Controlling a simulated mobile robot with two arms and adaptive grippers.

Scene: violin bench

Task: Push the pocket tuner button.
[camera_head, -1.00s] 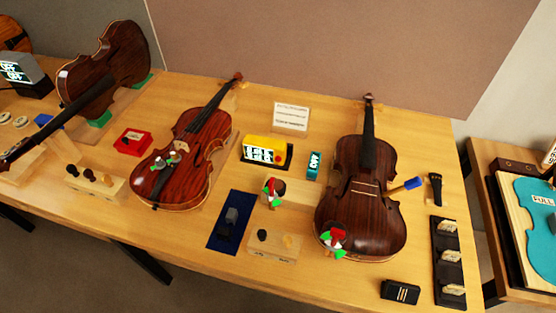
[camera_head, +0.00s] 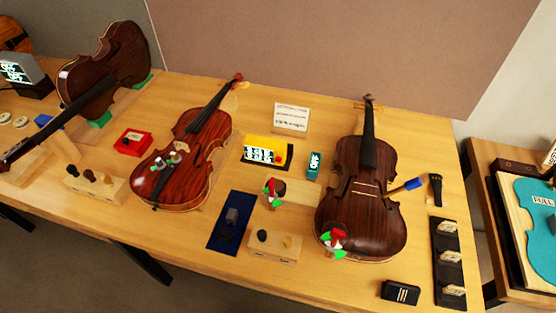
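A small teal device with a lit display (camera_head: 314,165) stands in the middle of the bench, between the two middle violins. A yellow device with a lit display and a red button (camera_head: 265,151) stands just left of it. Either could be the pocket tuner; I cannot tell which from this view. The small display text is not clearly readable.
A dark violin (camera_head: 360,195) lies right of the devices and a reddish violin (camera_head: 185,160) lies left. A white sign (camera_head: 291,117) stands behind. A wooden block (camera_head: 275,247), a blue mat (camera_head: 226,240) and a black rack (camera_head: 447,265) are nearer the front.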

